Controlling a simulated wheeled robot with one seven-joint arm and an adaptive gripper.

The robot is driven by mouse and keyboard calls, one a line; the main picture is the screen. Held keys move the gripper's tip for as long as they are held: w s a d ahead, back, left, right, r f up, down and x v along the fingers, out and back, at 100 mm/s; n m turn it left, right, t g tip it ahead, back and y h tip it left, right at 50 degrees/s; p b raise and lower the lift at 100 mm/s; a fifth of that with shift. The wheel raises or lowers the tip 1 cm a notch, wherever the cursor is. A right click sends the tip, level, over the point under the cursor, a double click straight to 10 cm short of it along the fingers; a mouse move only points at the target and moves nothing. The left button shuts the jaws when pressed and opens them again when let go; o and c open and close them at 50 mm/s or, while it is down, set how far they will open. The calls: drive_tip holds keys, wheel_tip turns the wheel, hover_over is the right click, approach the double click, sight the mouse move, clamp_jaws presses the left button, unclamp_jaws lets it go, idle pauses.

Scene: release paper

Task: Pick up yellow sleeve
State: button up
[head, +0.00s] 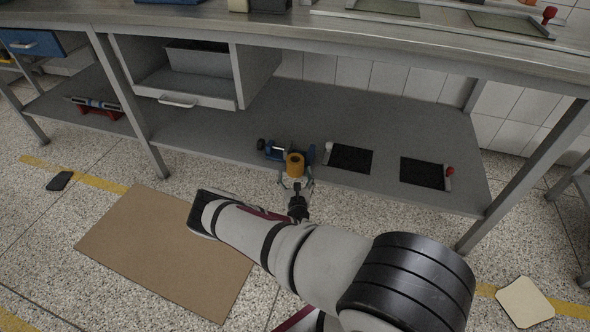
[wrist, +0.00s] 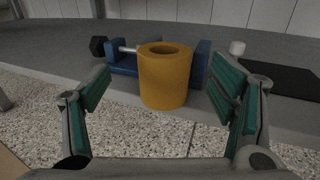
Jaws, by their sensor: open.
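The yellow sleeve (wrist: 164,80) is an upright, orange-yellow hollow cylinder. In the wrist view it stands in front of a blue vise-like fixture (wrist: 124,66), near the front edge of the lower shelf. In the head view the sleeve (head: 295,165) shows just beyond my gripper (head: 297,184). In the wrist view my gripper (wrist: 166,104) is open, with its green-padded fingers spread to the left and right of the sleeve. Gaps show between the sleeve and both fingers. The sleeve hides part of the fixture; I cannot tell whether the two touch.
The lower shelf (head: 220,125) runs under the metal workbench top (head: 330,50). Two black plates (head: 349,158) lie to the right of the sleeve. An open drawer (head: 190,98) hangs at the upper left. A brown cardboard sheet (head: 150,250) lies on the speckled floor.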

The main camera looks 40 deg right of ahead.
sight(296, 165)
drive_tip(key=shift+d+b+x, duration=0.25)
drive_tip(key=shift+b+x, duration=1.45)
drive_tip(key=shift+x, duration=1.6)
drive_tip(key=shift+s, duration=0.2)
drive_tip(key=c, duration=1.4)
drive_tip(key=shift+r, duration=0.1)
